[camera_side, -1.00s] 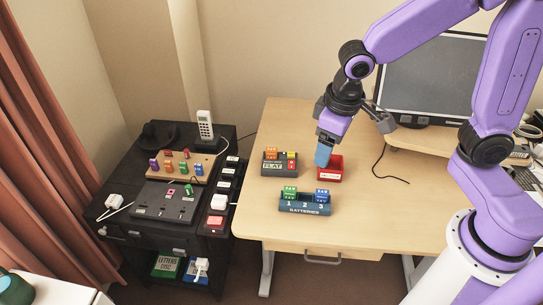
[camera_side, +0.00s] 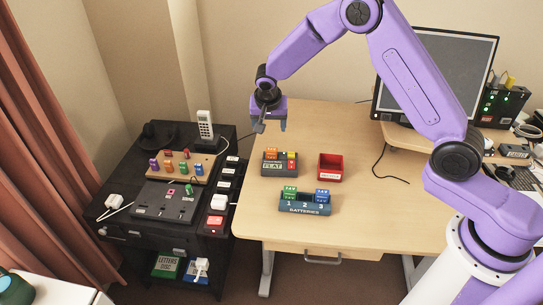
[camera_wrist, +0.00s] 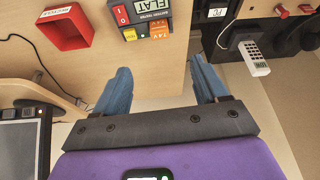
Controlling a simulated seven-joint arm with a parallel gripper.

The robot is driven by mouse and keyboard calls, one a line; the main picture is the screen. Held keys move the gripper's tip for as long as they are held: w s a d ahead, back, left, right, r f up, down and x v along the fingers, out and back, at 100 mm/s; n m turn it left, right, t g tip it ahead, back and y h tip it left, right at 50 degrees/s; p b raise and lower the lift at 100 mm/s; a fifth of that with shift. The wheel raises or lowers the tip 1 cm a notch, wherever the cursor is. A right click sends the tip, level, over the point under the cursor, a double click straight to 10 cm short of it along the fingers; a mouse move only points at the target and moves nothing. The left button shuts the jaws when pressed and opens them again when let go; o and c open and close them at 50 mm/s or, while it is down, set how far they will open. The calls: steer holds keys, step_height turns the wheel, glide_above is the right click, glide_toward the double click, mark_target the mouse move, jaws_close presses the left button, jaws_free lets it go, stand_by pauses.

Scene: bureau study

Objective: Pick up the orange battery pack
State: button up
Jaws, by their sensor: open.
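The orange battery pack (camera_side: 271,153) sits upright at the back left of the grey tester (camera_side: 273,168), whose display reads FLAT. My gripper (camera_side: 271,125) is open and empty, above and behind the tester, apart from the pack. In the wrist view its blue fingers (camera_wrist: 160,85) are spread wide with nothing between them.
A red tray (camera_side: 330,168) stands right of the tester, apparently empty. A battery holder (camera_side: 304,208) with a green and a blue pack is in front. The black cabinet (camera_side: 150,230) with switch panels is left. A monitor (camera_side: 440,85) is at the back right.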

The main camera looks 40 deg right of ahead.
mark_target(271, 150)
steer(key=x, duration=1.7)
steer(key=shift+w+d+f, duration=0.15)
steer(key=shift+d+f, duration=0.05)
steer(key=shift+d, duration=0.05)
steer(key=c, duration=1.1)
steer(key=shift+r, duration=0.45)
steer(key=r, duration=0.3)
steer(key=shift+s, duration=0.2)
steer(key=s+r, duration=0.9)
steer(key=s, duration=0.4)
steer(key=shift+s+d, duration=0.35)
